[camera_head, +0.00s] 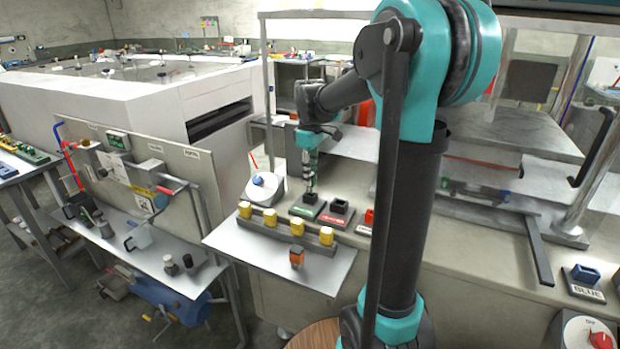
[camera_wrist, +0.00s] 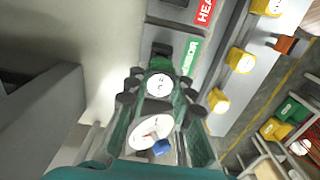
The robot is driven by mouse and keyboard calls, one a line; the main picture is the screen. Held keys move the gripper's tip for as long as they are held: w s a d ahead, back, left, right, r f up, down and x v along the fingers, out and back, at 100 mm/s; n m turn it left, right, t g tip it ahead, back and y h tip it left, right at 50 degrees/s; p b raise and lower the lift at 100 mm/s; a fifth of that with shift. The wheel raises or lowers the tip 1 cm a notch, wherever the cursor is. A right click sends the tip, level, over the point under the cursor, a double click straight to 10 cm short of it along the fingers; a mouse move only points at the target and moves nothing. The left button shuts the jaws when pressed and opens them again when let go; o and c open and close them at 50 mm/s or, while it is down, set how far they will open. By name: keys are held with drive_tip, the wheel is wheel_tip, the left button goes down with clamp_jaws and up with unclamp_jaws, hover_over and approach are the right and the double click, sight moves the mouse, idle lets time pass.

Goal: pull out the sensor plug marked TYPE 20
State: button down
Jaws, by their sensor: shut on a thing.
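The plug (camera_wrist: 158,84) is between my fingers in the wrist view. It has a green body and a round white top with small dark marks too blurred to read surely. My gripper (camera_wrist: 160,92) is shut on it; in the head view my gripper (camera_head: 309,172) points down over the green-labelled sensor base (camera_head: 303,211). That base's green label also shows in the wrist view (camera_wrist: 191,57), beside a dark socket (camera_wrist: 162,48). The plug's lower end is at or just over the socket; I cannot tell whether it is still seated.
A red-labelled heater base (camera_head: 332,218) with a black socket stands right of the sensor base. A rail with several yellow plugs (camera_head: 297,227) runs in front, an orange plug (camera_head: 297,258) nearer the edge. A white dial with a blue knob (camera_head: 258,181) stands close on the left.

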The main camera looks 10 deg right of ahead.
drive_tip(key=shift+r, duration=1.25)
drive_tip(key=shift+r, duration=0.15)
drive_tip(key=shift+r, duration=1.4)
